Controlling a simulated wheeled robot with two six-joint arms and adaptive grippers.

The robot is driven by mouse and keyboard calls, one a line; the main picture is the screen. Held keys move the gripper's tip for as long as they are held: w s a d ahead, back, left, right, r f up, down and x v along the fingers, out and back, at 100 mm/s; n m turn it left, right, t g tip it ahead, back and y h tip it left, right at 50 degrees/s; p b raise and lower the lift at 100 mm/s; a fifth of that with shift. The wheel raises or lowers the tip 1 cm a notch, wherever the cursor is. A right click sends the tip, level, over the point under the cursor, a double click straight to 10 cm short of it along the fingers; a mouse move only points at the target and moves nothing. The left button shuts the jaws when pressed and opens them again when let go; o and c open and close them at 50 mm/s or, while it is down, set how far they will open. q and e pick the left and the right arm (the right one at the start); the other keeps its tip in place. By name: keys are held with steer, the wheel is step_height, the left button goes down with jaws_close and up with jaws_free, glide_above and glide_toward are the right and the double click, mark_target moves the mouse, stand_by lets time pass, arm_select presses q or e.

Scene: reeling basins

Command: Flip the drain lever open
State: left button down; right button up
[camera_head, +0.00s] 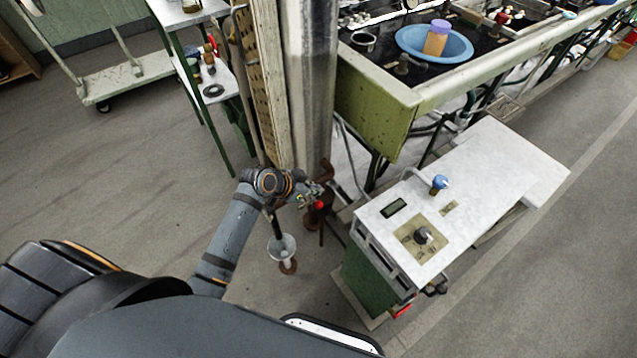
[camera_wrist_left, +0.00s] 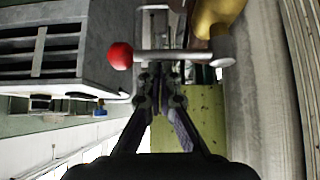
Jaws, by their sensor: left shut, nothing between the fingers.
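The drain lever (camera_wrist_left: 175,57) shows in the left wrist view as a straight metal rod with a red ball knob (camera_wrist_left: 120,55) at its left end. Its right end meets a round metal pivot (camera_wrist_left: 222,48) beside a brass-coloured body (camera_wrist_left: 215,14). My left gripper (camera_wrist_left: 160,76) is shut and empty, its fingertips right at the middle of the rod; I cannot tell whether they touch it. In the head view the red knob (camera_head: 320,205) shows just beside my left gripper (camera_head: 311,196), by a rust-brown pipe. My right gripper is not in view.
A steel column (camera_head: 308,90) rises right behind my left gripper. A white-topped green cabinet (camera_head: 480,190) with knobs stands to the right. Behind it is a green-sided basin bench (camera_head: 375,115) with a blue bowl (camera_head: 465,52). A small funnel-like cup (camera_head: 283,247) shows below the gripper.

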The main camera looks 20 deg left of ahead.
arm_select(q)
steer(key=shift+s+a, duration=0.3)
steer(key=shift+s, duration=0.1)
